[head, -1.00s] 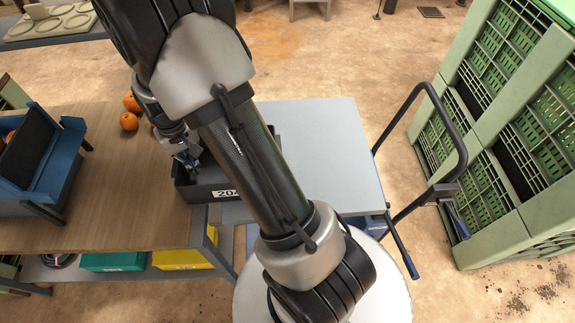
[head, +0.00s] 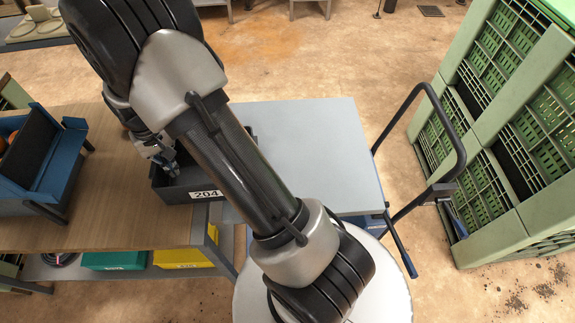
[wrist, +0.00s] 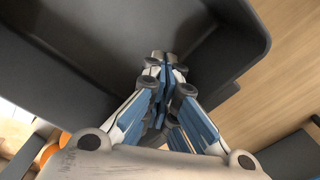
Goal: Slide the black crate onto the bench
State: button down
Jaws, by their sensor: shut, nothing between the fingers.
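The black crate (head: 172,191), marked 204, straddles the gap between the wooden bench (head: 110,215) and the grey top of the cart (head: 325,150). Its left end lies over the bench's right edge. My arm hides its right part. My gripper (head: 172,170) is shut and empty, pointing down at the crate's left end. In the wrist view the closed fingertips (wrist: 160,62) reach over the crate's rim into its dark inside, close to the wall. I cannot tell whether they touch it. The visible inside of the crate is empty.
A blue holder (head: 40,160) stands on the bench at left. Oranges (wrist: 48,152) show at the wrist view's lower left. Green and yellow bins (head: 185,258) sit on the shelf below. The cart's handle (head: 460,150) and stacked green crates (head: 500,130) are at right.

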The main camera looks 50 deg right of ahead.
jog(key=shift+w, duration=0.1)
jog(key=shift+w+a+p, duration=0.45)
jog(key=shift+w+a, duration=1.55)
jog(key=shift+w, duration=0.25)
jog(key=shift+w+a+p, duration=0.45)
jog(key=shift+w+a, duration=1.5)
jog(key=shift+w, duration=0.35)
jog(key=shift+w+a+p, duration=0.45)
jog(key=shift+w+a, duration=2)
jog(key=shift+w, duration=0.3)
jog(key=shift+s+d, duration=1.55)
jog(key=shift+s, duration=0.2)
jog(key=shift+r, duration=0.15)
notch_tip(320, 180, up, 12)
jog(key=p, duration=0.8)
